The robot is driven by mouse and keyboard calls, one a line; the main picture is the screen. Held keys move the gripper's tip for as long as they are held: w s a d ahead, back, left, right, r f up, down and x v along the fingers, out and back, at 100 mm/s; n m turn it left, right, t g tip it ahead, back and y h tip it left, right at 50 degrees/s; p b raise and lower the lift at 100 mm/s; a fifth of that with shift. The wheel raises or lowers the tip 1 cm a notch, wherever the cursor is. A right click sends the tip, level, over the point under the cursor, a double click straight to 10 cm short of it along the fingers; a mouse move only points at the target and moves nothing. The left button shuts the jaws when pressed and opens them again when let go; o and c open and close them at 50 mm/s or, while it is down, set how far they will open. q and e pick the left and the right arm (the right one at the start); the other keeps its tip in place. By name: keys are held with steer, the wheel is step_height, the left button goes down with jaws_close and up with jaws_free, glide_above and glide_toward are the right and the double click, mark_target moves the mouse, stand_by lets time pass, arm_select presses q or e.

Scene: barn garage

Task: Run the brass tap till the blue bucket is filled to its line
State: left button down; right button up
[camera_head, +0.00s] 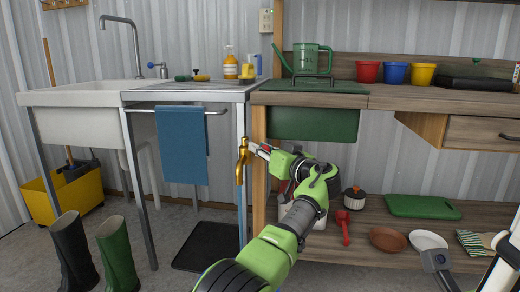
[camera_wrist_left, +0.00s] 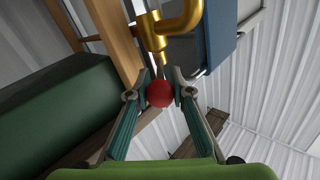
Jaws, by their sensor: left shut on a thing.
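The brass tap (camera_head: 241,163) stands at the front right corner of the sink bench, beside a wooden post. My left gripper (camera_head: 263,150) reaches it from the right. In the left wrist view the brass tap (camera_wrist_left: 165,35) is at the top. There my left gripper (camera_wrist_left: 160,92) is shut on the tap's red knob (camera_wrist_left: 160,94), with a finger on each side. My right gripper is not in view.
A black mat (camera_head: 205,245) lies on the floor below the bench. A blue towel (camera_head: 181,145) hangs on the rail left of the tap. Boots (camera_head: 115,255) and a yellow mop bucket (camera_head: 70,190) stand at left. A low shelf (camera_head: 375,220) is at right.

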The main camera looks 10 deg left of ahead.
arm_select(q)
steer(key=c, duration=1.8)
jaws_free()
steer(key=shift+f, duration=0.1)
steer(key=shift+o, duration=0.2)
step_height(320, 180, up, 10)
steer(key=shift+r, duration=0.1)
